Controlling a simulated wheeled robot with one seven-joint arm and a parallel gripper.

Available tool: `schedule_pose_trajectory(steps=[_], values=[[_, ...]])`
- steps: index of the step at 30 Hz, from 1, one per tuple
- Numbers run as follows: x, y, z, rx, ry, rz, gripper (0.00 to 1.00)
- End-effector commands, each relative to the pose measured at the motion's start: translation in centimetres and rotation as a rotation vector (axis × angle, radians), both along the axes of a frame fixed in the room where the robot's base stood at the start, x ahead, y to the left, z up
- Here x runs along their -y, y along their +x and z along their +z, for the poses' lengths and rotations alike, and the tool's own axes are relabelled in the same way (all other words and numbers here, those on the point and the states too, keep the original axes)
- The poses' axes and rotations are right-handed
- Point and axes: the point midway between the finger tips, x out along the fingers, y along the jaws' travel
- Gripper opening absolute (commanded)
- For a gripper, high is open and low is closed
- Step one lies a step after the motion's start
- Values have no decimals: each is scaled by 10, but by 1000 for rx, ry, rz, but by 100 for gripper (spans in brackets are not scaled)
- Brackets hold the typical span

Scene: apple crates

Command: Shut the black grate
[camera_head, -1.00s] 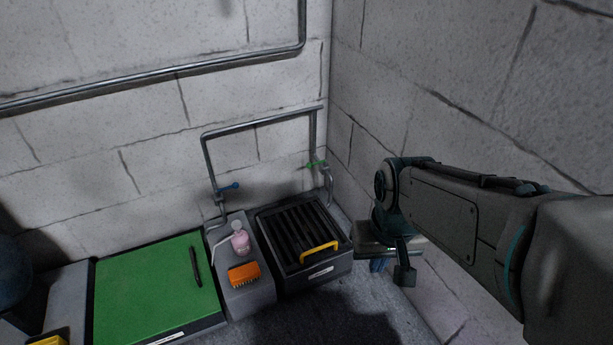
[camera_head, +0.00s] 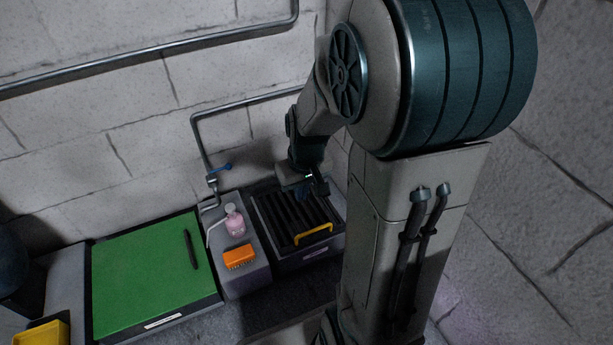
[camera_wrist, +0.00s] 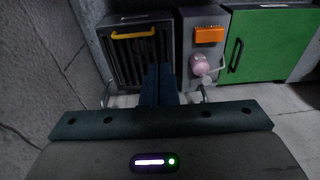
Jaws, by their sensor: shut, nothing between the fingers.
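The black grate (camera_head: 285,212) has dark bars and a yellow handle (camera_head: 314,234) along its front edge. It appears to lie flat on a dark box (camera_head: 310,257) at the wall. The wrist view also shows the grate (camera_wrist: 127,62), with the handle (camera_wrist: 134,34) at its far edge. My gripper (camera_head: 318,188) is over the rear right part of the grate in the head view. In the wrist view my gripper's fingers (camera_wrist: 158,70) are together and empty, covering part of the grate. I cannot tell whether they touch it.
Left of the grate, a grey block (camera_head: 246,275) carries a pink bottle (camera_head: 234,222) and an orange brush (camera_head: 239,256). Further left is a green-topped unit (camera_head: 140,270) with a black handle. A pipe with a blue valve (camera_head: 221,168) runs along the wall behind.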

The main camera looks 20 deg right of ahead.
Motion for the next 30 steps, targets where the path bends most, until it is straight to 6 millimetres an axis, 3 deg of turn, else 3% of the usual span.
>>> schedule_pose_trajectory(steps=[7, 15, 21, 26, 30], values=[[54, 46, -58, 11, 3, -3, 0], [108, 63, -128, 24, -15, -9, 0], [126, 64, -155, 30, -27, -10, 0], [128, 65, -170, 31, -29, -10, 0], [128, 68, -195, 30, -29, -10, 0]])
